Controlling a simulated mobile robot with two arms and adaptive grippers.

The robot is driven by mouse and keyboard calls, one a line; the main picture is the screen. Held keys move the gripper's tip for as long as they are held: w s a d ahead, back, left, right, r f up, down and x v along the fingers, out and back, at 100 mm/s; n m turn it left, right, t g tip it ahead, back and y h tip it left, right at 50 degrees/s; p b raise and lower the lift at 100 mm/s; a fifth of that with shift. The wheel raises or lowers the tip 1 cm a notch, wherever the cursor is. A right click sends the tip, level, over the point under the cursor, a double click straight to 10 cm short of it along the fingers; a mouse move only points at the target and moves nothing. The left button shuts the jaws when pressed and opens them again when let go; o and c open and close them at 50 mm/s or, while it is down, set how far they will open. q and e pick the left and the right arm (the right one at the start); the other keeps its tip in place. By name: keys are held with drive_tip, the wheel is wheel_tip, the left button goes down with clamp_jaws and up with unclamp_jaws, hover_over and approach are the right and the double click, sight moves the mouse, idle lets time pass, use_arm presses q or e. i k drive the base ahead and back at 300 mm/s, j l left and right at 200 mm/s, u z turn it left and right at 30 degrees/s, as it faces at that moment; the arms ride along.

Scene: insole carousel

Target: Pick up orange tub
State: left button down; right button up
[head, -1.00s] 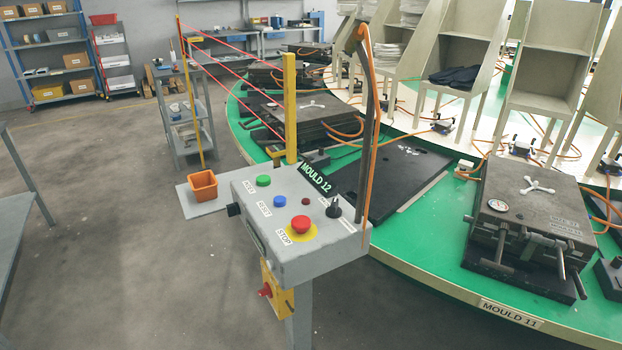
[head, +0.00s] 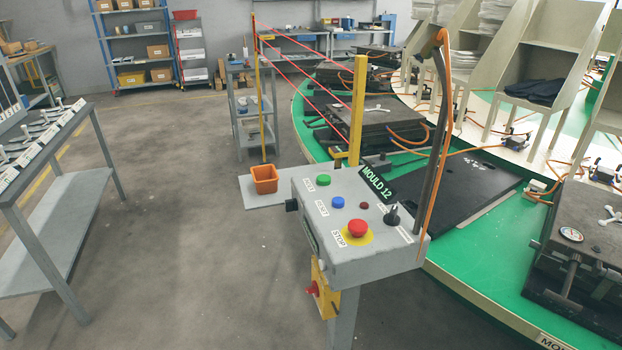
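The orange tub (head: 264,180) is a small open-topped square container. It stands upright on a grey side shelf (head: 290,190) at the left of the control box, near the middle of the head view. Its inside looks dark and I cannot make out any contents. Neither of my grippers shows in the head view.
The grey control box (head: 350,262) with buttons stands just right of the tub. A yellow post (head: 357,110) and red light lines rise behind it. The green carousel (head: 480,262) fills the right. A grey table (head: 65,225) stands at left. Open floor (head: 185,235) lies between.

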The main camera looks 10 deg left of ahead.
sight(266, 178)
drive_tip(key=i+j, duration=0.1)
drive_tip(key=j, duration=0.35)
drive_tip(key=i+j+z, duration=0.1)
drive_tip(key=j, duration=0.4)
drive_tip(key=i+j, duration=0.1)
drive_tip(key=j, duration=0.35)
